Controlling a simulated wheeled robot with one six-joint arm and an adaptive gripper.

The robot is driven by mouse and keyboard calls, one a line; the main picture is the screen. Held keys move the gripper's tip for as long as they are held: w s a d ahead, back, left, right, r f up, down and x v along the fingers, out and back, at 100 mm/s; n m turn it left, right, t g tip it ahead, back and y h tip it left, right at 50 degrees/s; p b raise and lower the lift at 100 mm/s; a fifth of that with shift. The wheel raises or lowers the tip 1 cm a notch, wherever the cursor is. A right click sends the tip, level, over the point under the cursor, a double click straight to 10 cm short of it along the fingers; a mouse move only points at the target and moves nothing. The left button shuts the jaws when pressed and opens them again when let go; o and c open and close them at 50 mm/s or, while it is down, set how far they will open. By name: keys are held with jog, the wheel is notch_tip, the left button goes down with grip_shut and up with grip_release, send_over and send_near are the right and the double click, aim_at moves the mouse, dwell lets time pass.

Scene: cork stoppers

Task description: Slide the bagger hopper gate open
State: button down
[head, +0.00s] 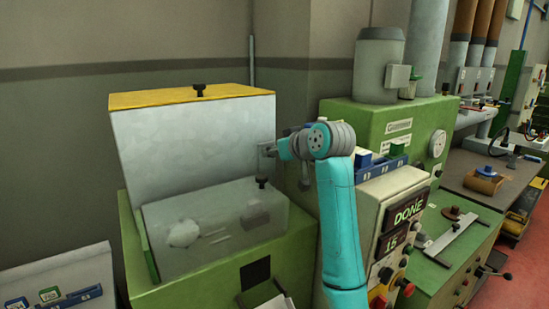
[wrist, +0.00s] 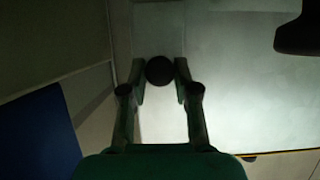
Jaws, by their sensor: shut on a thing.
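The bagger is a green machine with a tall pale hopper (head: 195,135) under a yellow top. My gripper (head: 266,150) is at the right end of the hopper's pale front face, small and partly hidden by my teal arm. In the wrist view its two green fingers (wrist: 160,72) are closed about a round black knob (wrist: 160,70) against a pale panel. That knob cannot be made out in the head view. I cannot tell from these frames how far the gate stands open.
A clear cover (head: 215,225) with a black knob (head: 262,183) slopes below the hopper front, close under my gripper. A dark piece (wrist: 298,38) juts in at the wrist view's upper right. A control panel (head: 390,235) reading DONE stands right of my arm.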

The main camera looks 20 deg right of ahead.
jog(key=shift+r, duration=0.35)
jog(key=c, duration=0.9)
grip_release()
jog(key=shift+f, duration=0.1)
jog(key=v, duration=1.2)
